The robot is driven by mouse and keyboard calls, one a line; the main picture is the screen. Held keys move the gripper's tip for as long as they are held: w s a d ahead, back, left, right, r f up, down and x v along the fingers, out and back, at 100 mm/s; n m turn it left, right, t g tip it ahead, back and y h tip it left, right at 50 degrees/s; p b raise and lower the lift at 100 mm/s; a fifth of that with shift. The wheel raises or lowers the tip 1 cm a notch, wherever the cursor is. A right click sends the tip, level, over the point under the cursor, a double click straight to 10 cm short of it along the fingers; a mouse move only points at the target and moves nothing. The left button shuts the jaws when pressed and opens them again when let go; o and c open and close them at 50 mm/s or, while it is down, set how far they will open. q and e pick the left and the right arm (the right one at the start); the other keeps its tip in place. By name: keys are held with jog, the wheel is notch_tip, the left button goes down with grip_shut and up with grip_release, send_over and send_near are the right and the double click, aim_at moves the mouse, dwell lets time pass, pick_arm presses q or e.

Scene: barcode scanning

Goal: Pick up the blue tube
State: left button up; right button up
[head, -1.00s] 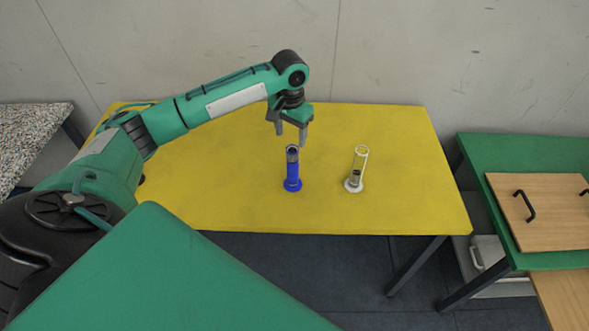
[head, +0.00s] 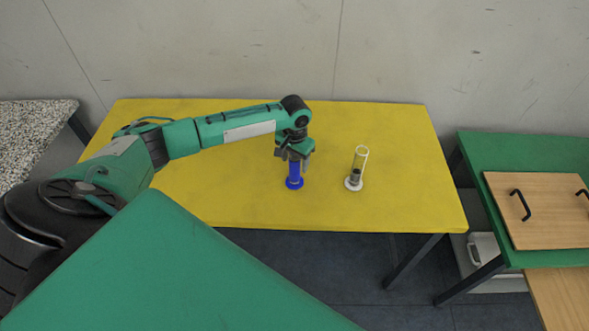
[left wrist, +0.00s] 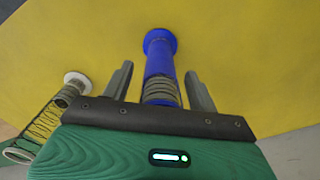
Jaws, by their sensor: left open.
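The blue tube (head: 294,178) stands upright on the yellow table (head: 400,190), its round base on the surface. My left gripper (head: 297,163) has come down over its top from above and is open. In the left wrist view the blue tube (left wrist: 159,62) lies between the two spread fingers of my left gripper (left wrist: 158,85), with a gap on each side. Coils show inside its near end. In the head view the gripper hides the tube's upper part. My right gripper is not in view.
A clear tube with a white base (head: 354,183) stands to the right of the blue one; it also shows in the left wrist view (left wrist: 62,100). A green table (head: 530,150) with a wooden board (head: 540,210) is at the right. The rest of the yellow table is clear.

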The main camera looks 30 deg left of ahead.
pick_arm(q)
grip_shut()
jog(key=shift+r, duration=0.1)
